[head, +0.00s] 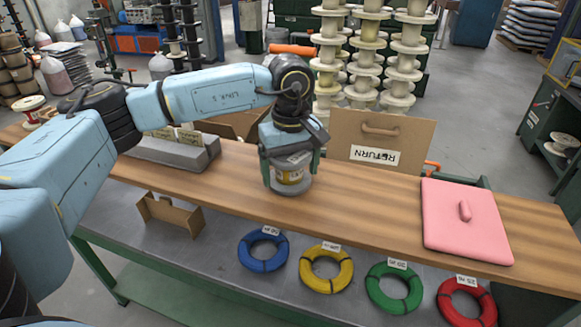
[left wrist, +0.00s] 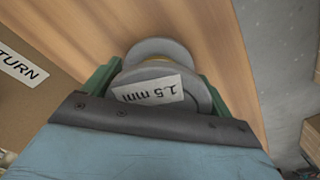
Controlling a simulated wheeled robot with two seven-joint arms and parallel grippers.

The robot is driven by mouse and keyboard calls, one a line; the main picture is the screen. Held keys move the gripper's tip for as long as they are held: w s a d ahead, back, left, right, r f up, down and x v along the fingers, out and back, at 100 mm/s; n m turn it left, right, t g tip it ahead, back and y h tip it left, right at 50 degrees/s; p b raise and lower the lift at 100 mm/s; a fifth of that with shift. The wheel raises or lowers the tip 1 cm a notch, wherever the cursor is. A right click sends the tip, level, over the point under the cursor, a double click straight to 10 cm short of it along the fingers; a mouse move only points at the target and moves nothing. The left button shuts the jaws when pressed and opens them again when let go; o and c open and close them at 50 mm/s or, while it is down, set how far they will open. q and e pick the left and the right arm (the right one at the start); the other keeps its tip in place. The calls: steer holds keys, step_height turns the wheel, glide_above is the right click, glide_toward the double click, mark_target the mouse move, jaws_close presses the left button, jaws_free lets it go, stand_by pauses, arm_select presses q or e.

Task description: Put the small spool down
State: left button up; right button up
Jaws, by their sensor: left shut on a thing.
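The small spool (head: 291,178) has grey flanges and a yellowish wound middle. It is upright at the wooden shelf (head: 345,205), near the shelf's middle; whether its base touches the wood I cannot tell for sure. My left gripper (head: 292,165) comes down from above and is shut on the spool, with green fingers on both sides of it. In the left wrist view the spool (left wrist: 160,52) sits between the fingers, its label reading "1.5 mm". My right gripper is not in view.
A cardboard box marked RETURN (head: 380,138) stands right behind the spool. Blue (head: 263,251), yellow (head: 326,268), green (head: 394,288) and red (head: 466,302) coils lie on the lower grey surface. Wood between spool and slab is clear.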

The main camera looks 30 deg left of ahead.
arm_select(q)
steer(key=o, duration=1)
steer(key=shift+o, duration=0.2)
steer(key=shift+r, duration=0.1)
step_height(320, 180, up, 12)
steer(key=shift+b, duration=0.35)
